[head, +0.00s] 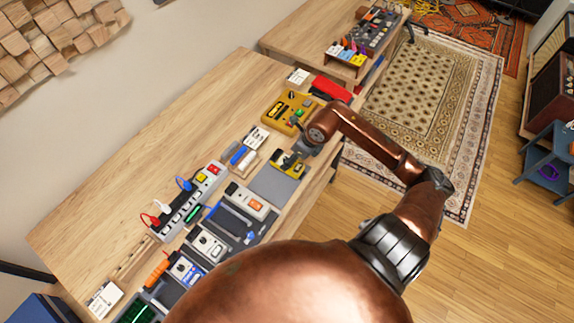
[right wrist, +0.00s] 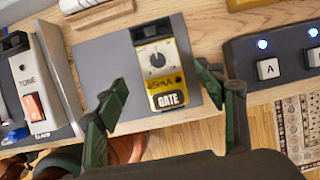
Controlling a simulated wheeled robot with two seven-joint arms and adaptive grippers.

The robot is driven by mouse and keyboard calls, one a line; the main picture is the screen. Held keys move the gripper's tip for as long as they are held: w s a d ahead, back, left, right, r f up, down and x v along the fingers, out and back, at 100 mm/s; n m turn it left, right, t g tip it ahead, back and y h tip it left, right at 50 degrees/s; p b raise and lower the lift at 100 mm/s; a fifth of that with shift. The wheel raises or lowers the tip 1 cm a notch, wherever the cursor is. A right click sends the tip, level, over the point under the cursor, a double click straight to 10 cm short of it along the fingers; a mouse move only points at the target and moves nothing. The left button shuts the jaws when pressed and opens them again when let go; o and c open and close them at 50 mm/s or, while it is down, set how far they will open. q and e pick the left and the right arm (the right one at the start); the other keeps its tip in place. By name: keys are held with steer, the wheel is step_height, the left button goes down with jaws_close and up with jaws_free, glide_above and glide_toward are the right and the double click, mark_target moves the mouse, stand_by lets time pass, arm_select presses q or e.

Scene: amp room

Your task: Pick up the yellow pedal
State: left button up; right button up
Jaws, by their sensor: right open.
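In the head view my right gripper (head: 304,151) is low by the pedal's right side. My left gripper is not in view.
A white "TONE" pedal (right wrist: 40,85) stands left of the yellow pedal, and a dark box with an "A" button (right wrist: 268,69) stands to the right. A larger yellow device (head: 283,112) sits farther along the table. The wall side of the table (head: 150,150) is bare.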

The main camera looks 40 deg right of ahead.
steer(key=x, duration=0.6)
steer(key=shift+w+f, duration=0.1)
steer(key=shift+f, duration=0.15)
steer(key=shift+c, duration=0.5)
steer(key=c, duration=1.5)
steer(key=shift+r, duration=0.15)
steer(key=shift+c, duration=0.2)
